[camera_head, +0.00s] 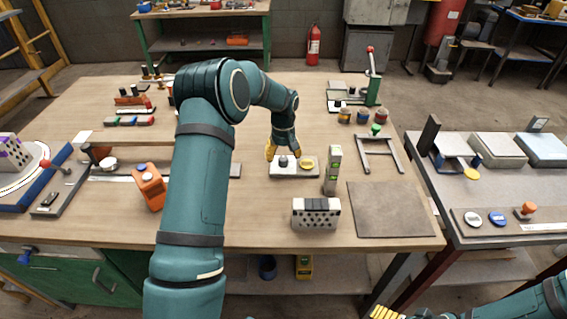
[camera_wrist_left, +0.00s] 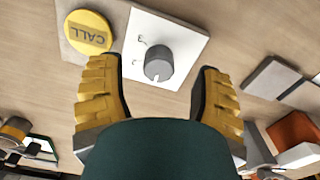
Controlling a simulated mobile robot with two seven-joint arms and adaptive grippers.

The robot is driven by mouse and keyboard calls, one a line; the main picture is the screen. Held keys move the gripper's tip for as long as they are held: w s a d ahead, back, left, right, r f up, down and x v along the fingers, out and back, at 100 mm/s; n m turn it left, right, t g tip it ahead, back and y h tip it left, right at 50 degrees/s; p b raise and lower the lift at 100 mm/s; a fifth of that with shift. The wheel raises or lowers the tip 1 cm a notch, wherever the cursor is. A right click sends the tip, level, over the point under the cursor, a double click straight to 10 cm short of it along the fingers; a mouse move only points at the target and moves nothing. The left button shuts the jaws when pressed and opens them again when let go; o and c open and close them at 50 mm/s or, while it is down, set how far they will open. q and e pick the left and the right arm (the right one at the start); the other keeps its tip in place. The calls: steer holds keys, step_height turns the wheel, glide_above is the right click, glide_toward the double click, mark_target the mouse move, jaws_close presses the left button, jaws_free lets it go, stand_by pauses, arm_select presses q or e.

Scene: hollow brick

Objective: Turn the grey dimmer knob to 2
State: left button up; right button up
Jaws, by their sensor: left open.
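The grey dimmer knob (camera_wrist_left: 158,65) stands on a white plate (camera_wrist_left: 172,32) in the left wrist view, with small dark marks beside it too small to read. The plate also shows in the head view (camera_head: 284,173) on the wooden table. My left gripper (camera_wrist_left: 156,72) is open, with one yellow finger on each side of the knob and gaps between. In the head view my left gripper (camera_head: 283,150) is above the plate and partly covers the knob's area. My right gripper (camera_head: 385,312) shows only as yellow fingers at the bottom edge.
A yellow CALL button (camera_wrist_left: 88,32) sits right beside the dimmer plate. A brown mat (camera_head: 390,210) lies bare at the right. An orange block (camera_head: 150,187) stands at the left.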

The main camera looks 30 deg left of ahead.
mark_target(282, 159)
arm_select(q)
steer(key=shift+f, duration=1.4)
jaws_close()
steer(key=shift+m, duration=0.3)
steer(key=m+p, duration=0.1)
steer(key=m, duration=0.4)
steer(key=shift+s, duration=0.1)
steer(key=m+p, duration=0.1)
steer(key=m, duration=0.5)
steer(key=shift+a, duration=0.15)
steer(key=shift+f, duration=0.1)
